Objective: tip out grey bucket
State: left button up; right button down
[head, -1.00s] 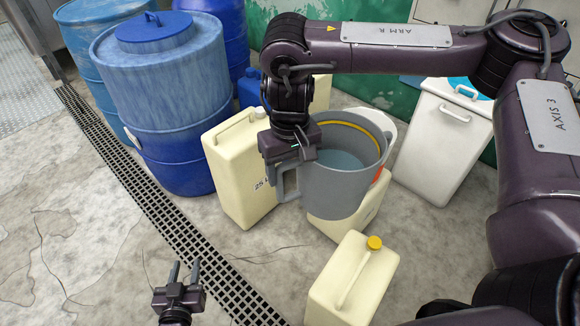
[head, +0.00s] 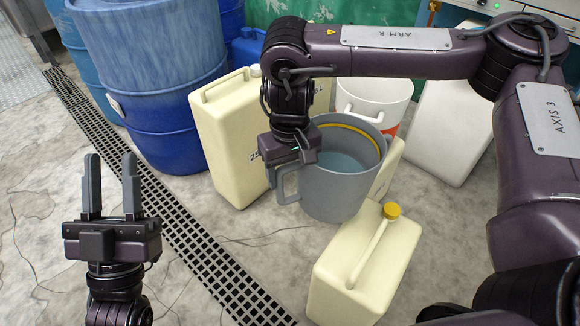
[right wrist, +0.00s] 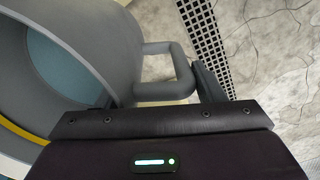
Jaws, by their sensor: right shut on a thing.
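The grey bucket (head: 342,185) hangs from my right gripper (head: 288,172) in the head view, near upright, with blue-grey liquid and a yellow ring inside. My right gripper is shut on the bucket's side handle. In the right wrist view the bucket (right wrist: 95,40) fills the left side and its handle (right wrist: 170,75) reaches to the jaw. My left gripper (head: 112,170) is at the lower left, fingers pointing up, open and empty, apart from the bucket.
A floor drain grating (head: 190,235) runs diagonally between my left gripper and the bucket. A cream jerrycan (head: 225,135) stands left of the bucket, another with a yellow cap (head: 365,265) in front. Blue drums (head: 155,90) stand behind. Bare floor (head: 40,200) lies at the left.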

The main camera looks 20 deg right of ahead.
jog(key=shift+f+b, duration=0.45)
jog(key=shift+f, duration=0.65)
jog(key=shift+r, duration=0.45)
pick_arm(q)
notch_tip(320, 180, down, 22)
jog(key=d+g+y+p, duration=0.1)
jog(key=g+y, duration=0.3)
jog(key=g, duration=0.7)
jog(key=shift+s+d+y+p, duration=0.3)
jog(key=shift+d+p, duration=0.1)
jog(key=shift+d, duration=0.1)
pick_arm(e)
jog(key=shift+r, duration=0.65)
